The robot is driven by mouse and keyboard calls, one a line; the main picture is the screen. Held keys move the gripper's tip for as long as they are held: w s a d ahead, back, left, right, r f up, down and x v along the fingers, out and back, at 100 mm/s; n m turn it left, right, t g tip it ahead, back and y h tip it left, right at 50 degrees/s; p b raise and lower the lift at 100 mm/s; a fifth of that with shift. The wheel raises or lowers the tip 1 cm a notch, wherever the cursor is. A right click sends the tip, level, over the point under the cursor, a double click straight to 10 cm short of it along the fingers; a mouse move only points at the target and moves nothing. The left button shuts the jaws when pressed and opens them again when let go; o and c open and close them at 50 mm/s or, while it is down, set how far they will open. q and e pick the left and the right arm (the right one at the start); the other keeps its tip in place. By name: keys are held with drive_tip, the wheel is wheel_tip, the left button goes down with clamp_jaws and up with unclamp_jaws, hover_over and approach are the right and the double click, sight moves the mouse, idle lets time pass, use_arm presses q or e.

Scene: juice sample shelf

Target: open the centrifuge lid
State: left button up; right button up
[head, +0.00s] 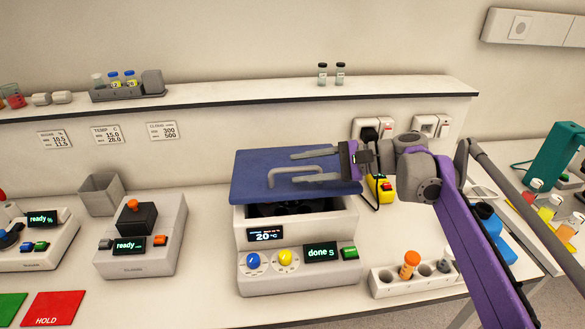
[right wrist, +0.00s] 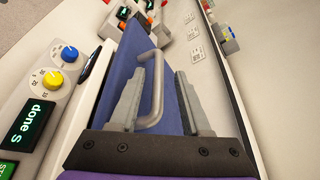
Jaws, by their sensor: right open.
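The centrifuge (head: 300,273) stands on the bench in the middle of the head view, its display reading "done s" and 20 °C. Its blue lid (head: 258,163) is raised off the body at the front, and a dark gap shows beneath its front edge. A grey bar handle (head: 283,170) stands on the lid; it also shows in the right wrist view (right wrist: 157,92). My right gripper (head: 294,168) is open above the lid, one finger on each side of the handle. In the right wrist view its fingers (right wrist: 160,73) stand apart from the handle. My left gripper is not in view.
A rack (head: 378,283) with an orange-capped tube stands right of the centrifuge. A device with a black top (head: 140,240) stands to the left. A raised shelf (head: 230,96) runs behind, with vials on it. Sockets with a plug (head: 370,133) are behind my right wrist.

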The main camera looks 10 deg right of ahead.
drive_tip(key=shift+x, duration=1.3)
clamp_jaws()
idle(0.5)
